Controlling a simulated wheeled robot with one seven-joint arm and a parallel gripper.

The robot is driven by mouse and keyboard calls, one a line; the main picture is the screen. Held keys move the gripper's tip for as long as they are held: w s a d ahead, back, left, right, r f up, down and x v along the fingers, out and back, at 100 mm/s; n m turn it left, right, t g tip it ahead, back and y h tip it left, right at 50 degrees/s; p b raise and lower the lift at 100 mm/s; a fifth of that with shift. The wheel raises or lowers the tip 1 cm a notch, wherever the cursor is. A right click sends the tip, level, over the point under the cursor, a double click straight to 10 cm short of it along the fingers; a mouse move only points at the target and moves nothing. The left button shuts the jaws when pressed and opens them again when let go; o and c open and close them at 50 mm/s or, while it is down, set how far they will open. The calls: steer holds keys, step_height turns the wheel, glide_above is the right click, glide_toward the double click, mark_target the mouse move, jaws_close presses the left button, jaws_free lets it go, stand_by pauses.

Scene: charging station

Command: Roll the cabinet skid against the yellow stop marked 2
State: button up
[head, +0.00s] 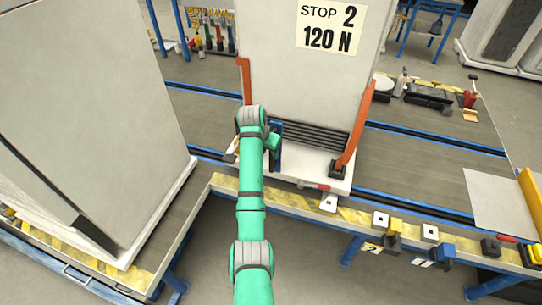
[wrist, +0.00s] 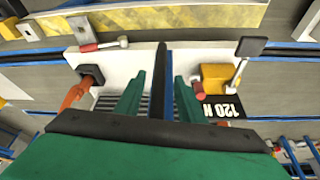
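The cabinet (head: 300,75) stands upright on its white skid (head: 315,178) on the blue-railed track. Its label reads "STOP 2 120 N". Orange braces stand at both lower corners. A small yellow block (head: 394,229) sits on the front ledge by a tag reading 2, right of the skid and apart from it. My gripper (head: 273,142) is low at the cabinet's front. In the wrist view my gripper (wrist: 160,92) has its green fingers apart, either side of a dark-and-blue upright bar (wrist: 161,75). A narrow gap shows on the bar's left; contact on its right is unclear.
A blue block (head: 440,251) by tag 1 sits farther right on the ledge. A yellow upright plate (head: 531,198) stands at the right edge. Another tall cabinet (head: 90,110) is at left. The track (head: 430,170) right of the skid looks clear. Tools lie behind it.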

steer(key=shift+x, duration=2.35)
jaws_close()
